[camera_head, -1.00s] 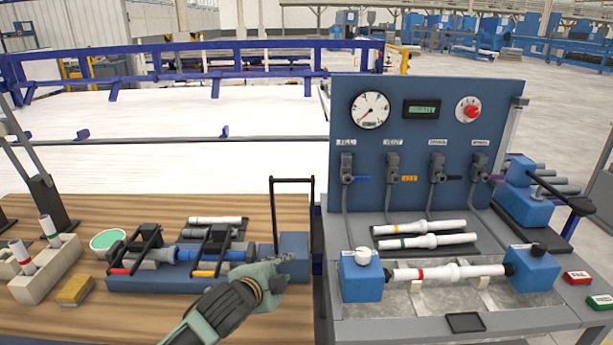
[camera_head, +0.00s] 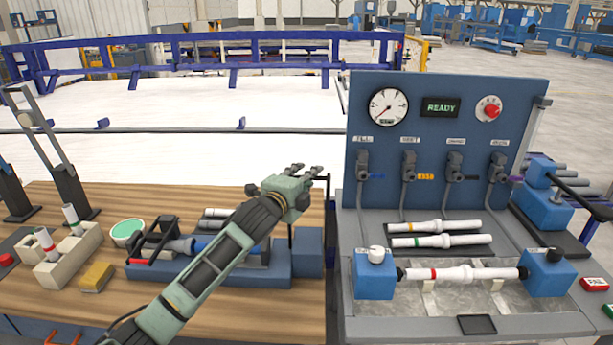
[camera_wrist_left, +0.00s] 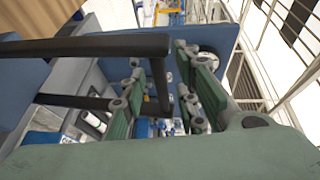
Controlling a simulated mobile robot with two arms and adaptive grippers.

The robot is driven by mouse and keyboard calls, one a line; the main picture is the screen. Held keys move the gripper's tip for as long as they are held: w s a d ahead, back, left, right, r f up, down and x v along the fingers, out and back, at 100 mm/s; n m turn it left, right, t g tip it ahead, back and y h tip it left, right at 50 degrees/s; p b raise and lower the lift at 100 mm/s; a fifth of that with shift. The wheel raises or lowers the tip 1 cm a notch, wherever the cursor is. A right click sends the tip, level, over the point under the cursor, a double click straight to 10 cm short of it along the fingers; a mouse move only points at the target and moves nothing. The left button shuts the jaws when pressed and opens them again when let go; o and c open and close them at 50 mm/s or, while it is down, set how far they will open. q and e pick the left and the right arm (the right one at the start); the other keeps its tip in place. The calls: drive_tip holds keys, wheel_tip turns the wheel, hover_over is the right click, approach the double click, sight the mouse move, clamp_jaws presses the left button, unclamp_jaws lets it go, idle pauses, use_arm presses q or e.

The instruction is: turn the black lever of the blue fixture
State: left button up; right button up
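The blue fixture (camera_head: 308,252) lies on the wooden bench, its block at the right end. Its black U-shaped lever (camera_head: 327,190) stands up from that block, partly hidden by my left gripper in the head view. My left gripper (camera_head: 306,170) is at the top of the lever, fingers pointing right. In the left wrist view the lever's crossbar (camera_wrist_left: 158,78) runs between the green finger pads, with gaps visible beside it. My left gripper (camera_wrist_left: 170,95) is open around the bar. Contact cannot be told. My right gripper is not in view.
My left forearm covers part of the fixture's clamps. A test panel with a gauge (camera_head: 389,106) and a "READY" display (camera_head: 440,107) stands right of the bench. A white pipe (camera_head: 465,274) sits between blue blocks. A yellow sponge (camera_head: 97,277) lies left.

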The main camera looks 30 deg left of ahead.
use_arm(q)
drive_tip(key=shift+w, duration=0.1)
drive_tip(key=shift+c, duration=0.3)
clamp_jaws()
